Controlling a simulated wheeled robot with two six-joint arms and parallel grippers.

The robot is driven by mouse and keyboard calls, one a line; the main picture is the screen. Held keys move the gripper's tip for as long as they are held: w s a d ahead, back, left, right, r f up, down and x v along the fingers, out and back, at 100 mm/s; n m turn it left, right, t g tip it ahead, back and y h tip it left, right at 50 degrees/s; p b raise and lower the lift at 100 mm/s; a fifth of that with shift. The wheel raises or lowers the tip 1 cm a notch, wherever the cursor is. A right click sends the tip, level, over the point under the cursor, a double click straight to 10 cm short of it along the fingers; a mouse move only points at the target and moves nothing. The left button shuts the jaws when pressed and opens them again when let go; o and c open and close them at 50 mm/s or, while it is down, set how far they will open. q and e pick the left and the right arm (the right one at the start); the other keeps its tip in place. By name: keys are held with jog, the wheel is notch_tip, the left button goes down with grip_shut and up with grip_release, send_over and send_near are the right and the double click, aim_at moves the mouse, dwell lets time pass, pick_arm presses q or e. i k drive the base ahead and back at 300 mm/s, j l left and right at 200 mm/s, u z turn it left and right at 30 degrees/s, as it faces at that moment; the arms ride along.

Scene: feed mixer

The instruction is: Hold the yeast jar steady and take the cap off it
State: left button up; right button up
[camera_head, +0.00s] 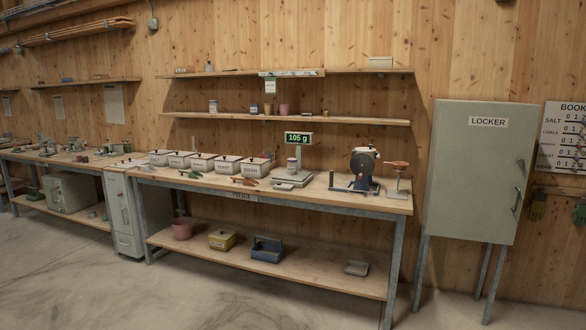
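I cannot tell which container is the yeast jar, as the labels are too small to read. A small jar with a pale label (291,165) stands upright on the bench scale (291,178), whose display (298,138) reads 105 g. Another small labelled jar (213,106) stands at the left of the lower wall shelf (350,121). More small containers stand near the middle of that shelf, including a pinkish one (284,109). Whether the jars have caps on is too small to tell. Neither of my grippers is in view.
The workbench (330,196) runs along the wooden wall with a row of labelled lidded boxes (230,166). A hand-cranked machine (363,165) stands at its right. A grey locker (478,170) stands further right. The concrete floor (200,295) in front is clear.

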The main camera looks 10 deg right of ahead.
aim_at(292, 167)
jog(key=i, duration=1.95)
